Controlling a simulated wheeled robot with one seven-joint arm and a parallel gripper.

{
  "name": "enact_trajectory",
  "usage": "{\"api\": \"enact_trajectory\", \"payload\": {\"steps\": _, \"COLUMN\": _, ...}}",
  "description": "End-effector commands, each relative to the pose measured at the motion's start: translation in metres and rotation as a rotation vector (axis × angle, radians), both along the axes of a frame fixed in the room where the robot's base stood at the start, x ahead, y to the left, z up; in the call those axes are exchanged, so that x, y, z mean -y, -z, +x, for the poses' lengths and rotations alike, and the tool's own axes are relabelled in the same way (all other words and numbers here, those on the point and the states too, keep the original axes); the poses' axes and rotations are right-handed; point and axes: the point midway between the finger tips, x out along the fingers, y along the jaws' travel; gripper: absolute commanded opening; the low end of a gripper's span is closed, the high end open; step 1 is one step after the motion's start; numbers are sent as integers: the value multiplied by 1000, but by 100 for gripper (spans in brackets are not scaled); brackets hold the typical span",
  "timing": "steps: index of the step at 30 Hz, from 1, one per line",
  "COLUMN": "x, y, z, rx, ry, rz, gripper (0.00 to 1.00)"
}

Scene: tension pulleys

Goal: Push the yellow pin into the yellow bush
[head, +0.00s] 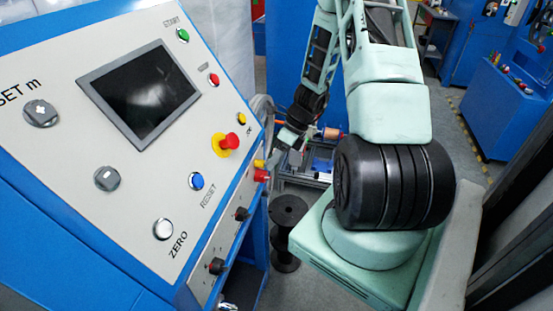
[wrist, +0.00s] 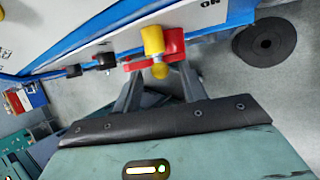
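In the wrist view a yellow cylinder (wrist: 153,40) stands out from the edge of the control panel. Beside it is a red part (wrist: 174,46) with a small rounded yellow end (wrist: 160,71) facing my gripper. I cannot tell for sure which yellow piece is the pin and which the bush. My gripper (wrist: 159,74) is open, its fingers apart on either side of the yellow end; contact is unclear. In the head view the yellow piece (head: 259,163) and red part (head: 262,176) are small on the panel's right side, with my gripper (head: 279,148) just to their right.
The slanted control panel (head: 130,180) carries a dark screen (head: 139,93), several buttons and a red knob (head: 229,141) on a yellow base. Black knobs (head: 216,266) sit along its lower edge. A black spool (head: 288,212) stands on the floor beside it.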

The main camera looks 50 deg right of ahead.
Motion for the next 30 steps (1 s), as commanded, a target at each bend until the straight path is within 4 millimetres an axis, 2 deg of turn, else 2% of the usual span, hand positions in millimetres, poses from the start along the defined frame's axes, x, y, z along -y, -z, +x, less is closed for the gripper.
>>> {"api": "enact_trajectory", "payload": {"steps": 4, "x": 0, "y": 0, "z": -1, "rx": -1, "ry": 0, "rz": 0, "gripper": 42}}
{"api": "enact_trajectory", "payload": {"steps": 5, "x": 0, "y": 0, "z": -1, "rx": -1, "ry": 0, "rz": 0, "gripper": 50}}
{"api": "enact_trajectory", "payload": {"steps": 6, "x": 0, "y": 0, "z": -1, "rx": -1, "ry": 0, "rz": 0, "gripper": 53}}
{"api": "enact_trajectory", "payload": {"steps": 14, "x": 1, "y": -1, "z": -1, "rx": -1, "ry": 1, "rz": -1, "gripper": 53}}
{"api": "enact_trajectory", "payload": {"steps": 30, "x": 14, "y": -39, "z": 5, "rx": -2, "ry": 2, "rz": -1, "gripper": 53}}
